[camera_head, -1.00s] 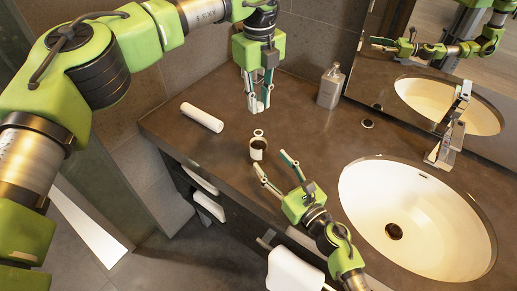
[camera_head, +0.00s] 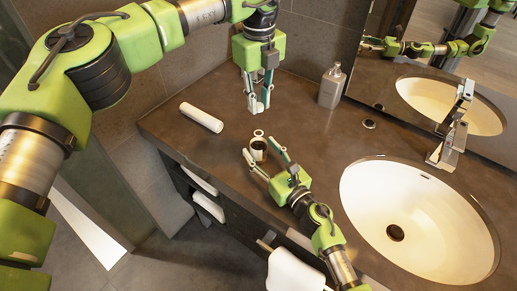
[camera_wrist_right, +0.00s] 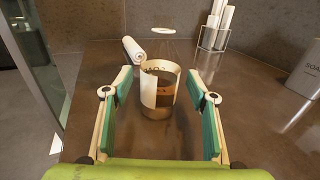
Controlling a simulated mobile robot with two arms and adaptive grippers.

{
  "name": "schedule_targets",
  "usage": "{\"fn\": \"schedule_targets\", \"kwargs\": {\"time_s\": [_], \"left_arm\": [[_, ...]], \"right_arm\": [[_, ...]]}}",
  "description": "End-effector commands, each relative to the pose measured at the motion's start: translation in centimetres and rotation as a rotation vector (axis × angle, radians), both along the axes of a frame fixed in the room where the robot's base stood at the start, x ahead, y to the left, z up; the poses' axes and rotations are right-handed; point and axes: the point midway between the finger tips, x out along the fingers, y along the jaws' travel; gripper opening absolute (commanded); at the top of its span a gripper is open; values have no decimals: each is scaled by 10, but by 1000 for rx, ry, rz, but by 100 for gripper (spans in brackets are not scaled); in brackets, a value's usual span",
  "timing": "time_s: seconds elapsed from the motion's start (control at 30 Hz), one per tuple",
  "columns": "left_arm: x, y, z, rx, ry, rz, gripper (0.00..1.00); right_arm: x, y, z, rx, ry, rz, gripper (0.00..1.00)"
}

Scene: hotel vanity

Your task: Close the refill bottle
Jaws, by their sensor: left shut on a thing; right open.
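The refill bottle (camera_head: 258,150) stands upright on the counter. In the right wrist view the bottle (camera_wrist_right: 149,90) has a white label and brown contents, with a faint clear upper part below a pale rim ring (camera_wrist_right: 163,30). My right gripper (camera_head: 259,147) is open, its fingertips on either side of the bottle; its fingers frame the bottle in the wrist view (camera_wrist_right: 160,88), with gaps at both sides. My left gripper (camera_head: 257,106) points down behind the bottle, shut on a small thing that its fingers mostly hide. I cannot tell its shape.
A white roll (camera_head: 202,117) lies to the left. A soap dispenser (camera_head: 331,87) stands at the back right. The sink (camera_head: 420,220) and faucet (camera_head: 452,125) are to the right. White rolls (camera_wrist_right: 216,20) stand in a wire holder. The counter's front edge is close to the bottle.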

Motion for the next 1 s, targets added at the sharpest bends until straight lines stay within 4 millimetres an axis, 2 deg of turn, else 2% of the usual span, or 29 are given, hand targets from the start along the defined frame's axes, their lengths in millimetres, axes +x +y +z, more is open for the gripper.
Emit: {"fn": "schedule_targets", "kwargs": {"time_s": [0.13,0.47,0.67,0.87,1.0], "left_arm": [[0,0,0,0,0,0,11],[0,0,0,0,0,0,11],[0,0,0,0,0,0,11],[0,0,-5,0,1,0,11],[-1,0,-25,0,4,0,11]], "right_arm": [[10,6,0,1,-1,0,53],[12,8,0,0,0,1,53],[12,7,0,0,0,1,1],[12,7,0,0,0,1,0],[11,7,0,0,0,1,0]]}}
